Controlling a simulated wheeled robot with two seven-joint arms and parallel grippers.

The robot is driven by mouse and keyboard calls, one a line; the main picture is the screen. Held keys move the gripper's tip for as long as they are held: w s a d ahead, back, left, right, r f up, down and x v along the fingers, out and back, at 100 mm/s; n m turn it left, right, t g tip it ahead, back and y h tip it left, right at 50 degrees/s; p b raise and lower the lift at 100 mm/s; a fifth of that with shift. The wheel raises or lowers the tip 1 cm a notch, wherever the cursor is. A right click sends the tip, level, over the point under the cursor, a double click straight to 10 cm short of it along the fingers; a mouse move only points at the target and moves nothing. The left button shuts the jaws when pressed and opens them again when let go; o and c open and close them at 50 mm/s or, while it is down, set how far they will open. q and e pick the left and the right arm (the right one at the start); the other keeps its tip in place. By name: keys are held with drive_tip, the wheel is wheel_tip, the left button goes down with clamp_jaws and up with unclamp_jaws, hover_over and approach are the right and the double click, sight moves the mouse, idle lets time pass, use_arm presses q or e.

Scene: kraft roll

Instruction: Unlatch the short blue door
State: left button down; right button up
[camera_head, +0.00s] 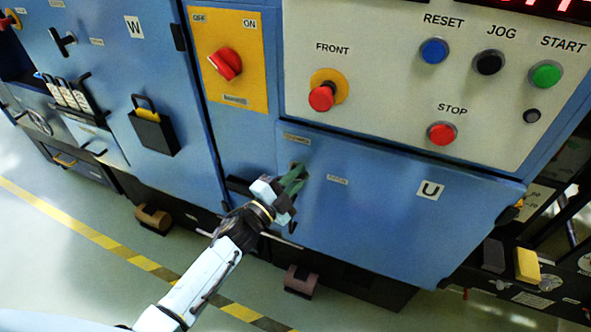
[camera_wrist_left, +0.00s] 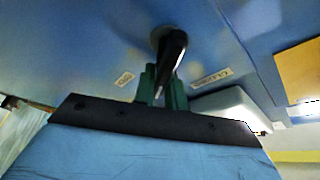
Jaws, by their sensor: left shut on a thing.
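The short blue door (camera_head: 385,225), marked U, sits below the cream control panel. Its black latch handle (camera_wrist_left: 172,50) stands out from a round base on the blue face in the left wrist view. My left gripper (camera_head: 291,180) is at the door's upper left corner. Its green fingers (camera_wrist_left: 164,85) are shut on the handle, one on each side. In the head view the fingers and wrist hide most of the handle. A small label reading CLOSED (camera_wrist_left: 211,78) is on the door beside the handle. The door looks flush with the cabinet. My right gripper is in neither view.
Above are the red FRONT knob (camera_head: 322,97), red STOP button (camera_head: 441,133) and yellow switch plate (camera_head: 228,60). A taller blue door marked W (camera_head: 95,60) is left, with a black padlock-shaped box (camera_head: 153,130). The striped floor in front is open.

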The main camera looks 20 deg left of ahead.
use_arm(q)
drive_tip(key=m+g+p, duration=0.1)
drive_tip(key=m, duration=0.1)
drive_tip(key=m+p, duration=0.1)
drive_tip(key=m, duration=0.1)
drive_tip(key=shift+d+f+m+g, duration=0.1)
drive_tip(key=shift+f+m+g, duration=0.25)
drive_tip(key=shift+m+g, duration=0.05)
drive_tip(key=shift+f+m+p, duration=0.2)
drive_tip(key=shift+m+p, duration=0.15)
drive_tip(key=shift+m, duration=0.25)
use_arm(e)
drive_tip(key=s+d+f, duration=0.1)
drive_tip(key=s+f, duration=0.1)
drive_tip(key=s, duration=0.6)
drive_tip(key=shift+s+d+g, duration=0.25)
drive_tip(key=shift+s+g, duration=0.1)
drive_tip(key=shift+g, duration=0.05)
use_arm(q)
drive_tip(key=c, duration=1.4)
unclamp_jaws()
drive_tip(key=shift+c, duration=0.2)
